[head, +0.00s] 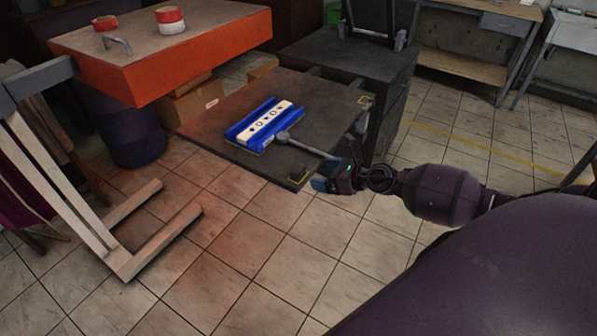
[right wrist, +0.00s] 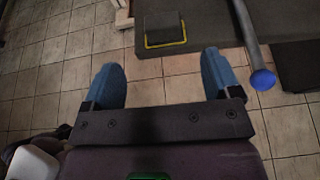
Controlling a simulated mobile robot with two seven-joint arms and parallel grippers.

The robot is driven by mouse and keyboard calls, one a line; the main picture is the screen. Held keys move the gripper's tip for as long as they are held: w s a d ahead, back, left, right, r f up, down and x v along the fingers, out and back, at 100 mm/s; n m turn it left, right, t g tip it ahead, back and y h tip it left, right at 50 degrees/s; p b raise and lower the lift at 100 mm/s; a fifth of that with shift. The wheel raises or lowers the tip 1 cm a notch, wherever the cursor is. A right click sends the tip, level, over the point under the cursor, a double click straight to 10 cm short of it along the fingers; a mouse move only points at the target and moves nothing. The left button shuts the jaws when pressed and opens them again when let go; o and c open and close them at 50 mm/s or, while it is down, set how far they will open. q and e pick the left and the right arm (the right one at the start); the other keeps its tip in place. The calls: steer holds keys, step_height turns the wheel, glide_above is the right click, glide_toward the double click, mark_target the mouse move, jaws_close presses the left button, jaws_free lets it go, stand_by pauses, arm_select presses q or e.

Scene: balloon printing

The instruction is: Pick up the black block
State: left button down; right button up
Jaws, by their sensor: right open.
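The black block (head: 298,174) lies on the near corner of the dark table (head: 215,117). In the right wrist view the black block (right wrist: 163,22) is ahead of my gripper, near the table edge, with a yellow line along its near side. My right gripper (head: 320,185) is just right of that corner. Its two blue fingers stand wide apart, and the space between them (right wrist: 160,72) is empty, with floor tiles showing through. The block is apart from the fingers. My left gripper is not in view.
A grey rod with a blue end (right wrist: 262,79) sticks out over the table edge right of the block. A blue tray with a white patterned strip (head: 264,122) lies farther back. An orange-sided table (head: 200,55) stands behind left, a wooden frame (head: 130,225) at left.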

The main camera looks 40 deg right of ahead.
mark_target(302, 170)
steer(key=x, duration=0.2)
steer(key=shift+w+a+f, duration=0.15)
steer(key=shift+w, duration=0.2)
steer(key=b+x, duration=0.1)
steer(key=x, duration=0.3)
steer(key=shift+w+f, duration=0.15)
steer(key=shift+w, duration=0.1)
steer(key=shift+w+f, duration=0.1)
steer(key=shift+w, duration=0.25)
steer(key=c, duration=1)
